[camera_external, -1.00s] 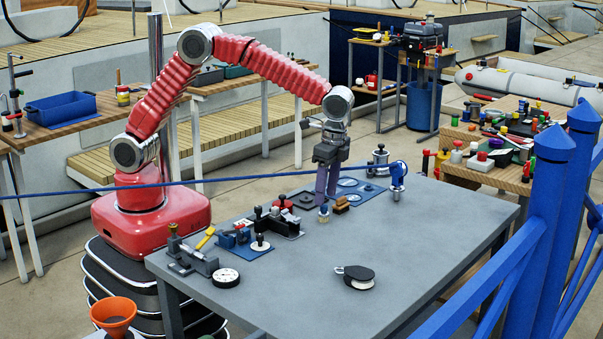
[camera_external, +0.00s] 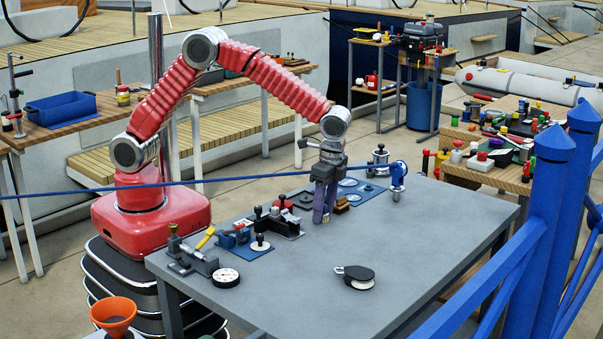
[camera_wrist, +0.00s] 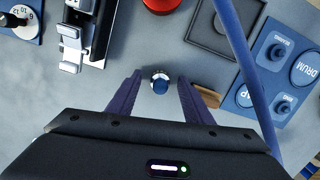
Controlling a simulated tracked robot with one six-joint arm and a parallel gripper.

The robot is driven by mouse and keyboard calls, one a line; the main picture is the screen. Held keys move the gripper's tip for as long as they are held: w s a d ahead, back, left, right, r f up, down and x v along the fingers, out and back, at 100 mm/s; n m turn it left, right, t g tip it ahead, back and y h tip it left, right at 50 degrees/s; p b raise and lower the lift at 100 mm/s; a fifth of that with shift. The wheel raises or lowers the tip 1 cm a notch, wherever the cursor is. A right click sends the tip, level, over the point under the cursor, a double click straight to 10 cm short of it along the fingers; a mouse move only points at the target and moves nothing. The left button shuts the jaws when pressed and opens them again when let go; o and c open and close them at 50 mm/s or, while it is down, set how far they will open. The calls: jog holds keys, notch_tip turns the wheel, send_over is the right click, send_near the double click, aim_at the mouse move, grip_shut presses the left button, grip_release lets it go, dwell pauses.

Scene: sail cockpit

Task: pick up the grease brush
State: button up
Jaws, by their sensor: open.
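The grease brush (camera_wrist: 159,82) appears to be the small upright thing with a round blue top and a pale rim, seen from above in the wrist view. It stands on the grey bench. My gripper (camera_external: 323,219) points down over the bench and is open. Its two purple-blue fingers are on either side of the brush in the wrist view, with a gap on each side. In the external view the fingers hide the brush.
A brown wooden block (camera_wrist: 206,95) lies close beside the right finger. A blue mat (camera_wrist: 278,65) with round parts is to the right, and a blue line crosses in front of it. A black and metal fitting (camera_wrist: 90,30) is at the left.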

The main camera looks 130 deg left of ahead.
dwell(0.4)
jog(key=c, duration=1.1)
jog(key=shift+r, duration=0.15)
notch_tip(320, 180, up, 10)
jog(key=shift+f, duration=0.1)
dwell(0.5)
